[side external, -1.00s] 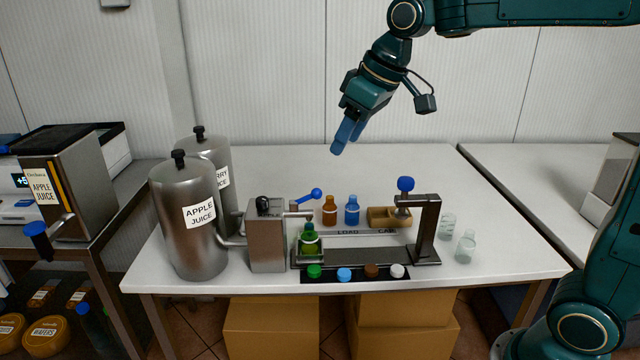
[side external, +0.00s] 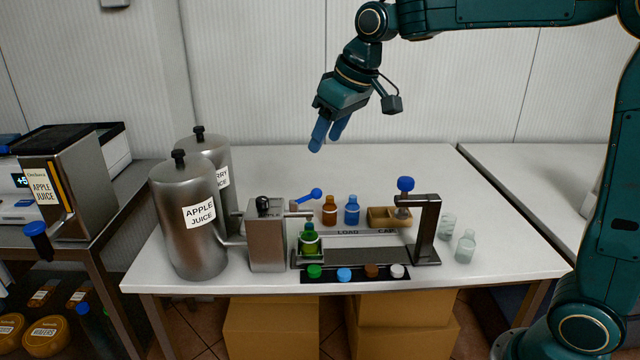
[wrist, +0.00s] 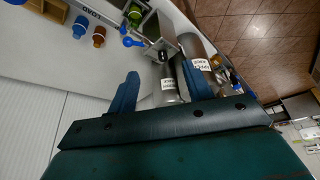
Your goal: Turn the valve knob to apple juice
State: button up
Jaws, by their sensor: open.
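The valve knob (side external: 264,203) is small and black, on top of a grey metal dispenser box (side external: 267,243). Lettering beside it is partly legible as "APPLE"; its exact pointing cannot be told. A blue-ended lever (side external: 316,194) sticks out from the box. A steel tank (side external: 183,240) labelled "APPLE JUICE" stands left of it, with a second tank (side external: 215,155) behind, its label ending in "RRY". My gripper (side external: 326,142) is open and empty, high above the table behind the box. In the wrist view the knob (wrist: 163,56) shows beyond the blue fingers (wrist: 158,72).
A green bottle (side external: 309,240) stands beside the box on the filling rail. Several caps lie in front. The table's back is clear.

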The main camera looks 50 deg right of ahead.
jog(key=m+h, duration=0.1)
jog(key=m, duration=0.1)
send_near(262, 199)
jog(key=v, duration=0.5)
jog(key=shift+w+r, duration=0.1)
jog(key=shift+w, duration=0.15)
jog(key=x, duration=1.3)
jog(key=shift+f, duration=0.4)
jog(key=c, duration=1)
